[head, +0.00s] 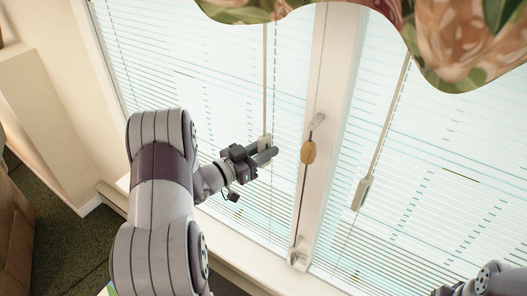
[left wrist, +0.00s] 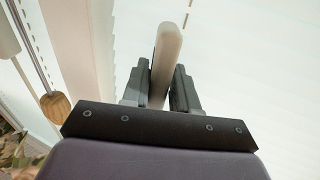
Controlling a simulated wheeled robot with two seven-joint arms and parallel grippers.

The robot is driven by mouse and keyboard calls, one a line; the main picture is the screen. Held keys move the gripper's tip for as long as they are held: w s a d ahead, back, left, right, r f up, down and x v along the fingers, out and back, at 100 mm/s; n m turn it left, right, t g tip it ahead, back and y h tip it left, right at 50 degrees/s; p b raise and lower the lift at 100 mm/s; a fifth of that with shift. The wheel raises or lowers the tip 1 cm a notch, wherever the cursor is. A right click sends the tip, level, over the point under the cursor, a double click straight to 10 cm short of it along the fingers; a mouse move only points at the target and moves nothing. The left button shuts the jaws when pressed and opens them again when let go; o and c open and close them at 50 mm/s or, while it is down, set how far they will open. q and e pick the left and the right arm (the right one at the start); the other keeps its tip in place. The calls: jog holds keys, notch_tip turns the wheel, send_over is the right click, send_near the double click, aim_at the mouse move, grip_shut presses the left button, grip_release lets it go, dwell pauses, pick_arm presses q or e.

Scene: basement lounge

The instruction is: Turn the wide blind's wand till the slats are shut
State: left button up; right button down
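The left blind (head: 215,90) hangs across the left window, its thin pale slats showing bright bands between them. Its wand (head: 265,80) hangs down to a pale handle (left wrist: 165,62). My left gripper (head: 267,152) is at that handle, with a finger close against each side of it in the left wrist view; it looks shut on it. Another blind (head: 430,185) covers the right window, also with bright gaps, and its tilted wand ends in a pale handle (head: 362,193). I cannot tell which blind is wider, as the right one runs out of view. My right gripper (head: 447,290) is barely in view at the bottom right, its fingers unclear.
A wooden cord pull (head: 308,152) hangs before the post (head: 327,90) between the windows, right of my left gripper; it also shows in the left wrist view (left wrist: 56,107). A floral valance (head: 455,45) hangs across the top. A brown seat (head: 12,215) stands at the left edge.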

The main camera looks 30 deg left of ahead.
pick_arm(q)
jog(key=shift+w+d+f, duration=0.1)
jog(key=shift+s, duration=0.2)
jog(key=b+v, duration=0.4)
jog(key=v, duration=0.8)
jog(key=shift+s, duration=0.1)
